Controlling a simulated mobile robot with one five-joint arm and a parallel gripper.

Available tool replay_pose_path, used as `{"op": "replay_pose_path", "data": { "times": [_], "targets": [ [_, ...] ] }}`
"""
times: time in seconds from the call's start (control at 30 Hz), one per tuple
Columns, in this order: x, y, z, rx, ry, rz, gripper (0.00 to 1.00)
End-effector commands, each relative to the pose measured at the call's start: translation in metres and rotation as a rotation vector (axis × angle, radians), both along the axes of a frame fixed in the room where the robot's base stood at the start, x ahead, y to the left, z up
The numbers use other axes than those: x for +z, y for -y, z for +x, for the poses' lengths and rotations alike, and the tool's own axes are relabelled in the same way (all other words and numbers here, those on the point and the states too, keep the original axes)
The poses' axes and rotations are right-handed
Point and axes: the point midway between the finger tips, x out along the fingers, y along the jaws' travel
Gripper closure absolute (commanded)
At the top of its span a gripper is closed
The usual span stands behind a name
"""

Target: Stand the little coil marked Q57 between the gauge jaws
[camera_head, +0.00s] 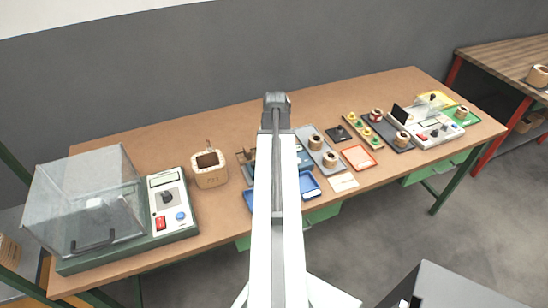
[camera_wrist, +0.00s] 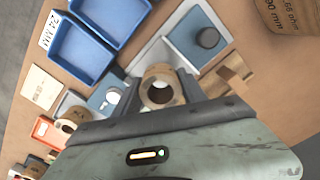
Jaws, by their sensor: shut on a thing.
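My gripper (camera_wrist: 164,88) is shut on a small tan coil (camera_wrist: 152,77), which shows its dark round hole in the wrist view. No mark is readable on this coil, so I cannot tell whether it is Q57. In the head view my own arm hides the gripper and the held coil. Beyond the coil in the wrist view is a blue-grey plate with a dark round knob (camera_wrist: 208,38) and wooden blocks beside it. This may be part of the gauge, but I cannot make out its jaws. A fixture (camera_head: 244,157) partly shows left of my arm in the head view.
A large coil (camera_head: 209,174) stands left of the fixture. Blue bins (camera_head: 310,187) lie near the front edge. A clear-covered tester (camera_head: 85,205) fills the left end. Bare wood lies behind.

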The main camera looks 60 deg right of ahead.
Motion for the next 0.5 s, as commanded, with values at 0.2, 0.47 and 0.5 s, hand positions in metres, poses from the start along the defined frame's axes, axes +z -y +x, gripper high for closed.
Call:
{"op": "replay_pose_path", "data": {
  "times": [0.2, 0.47, 0.5],
  "targets": [
    [-0.01, 0.0, 0.0, 0.0, 0.0, 0.0, 1.0],
    [-0.019, 0.0, 0.0, -0.001, 0.0, 0.0, 1.0],
    [-0.02, 0.0, 0.0, -0.001, 0.0, 0.0, 1.0]
  ]
}}
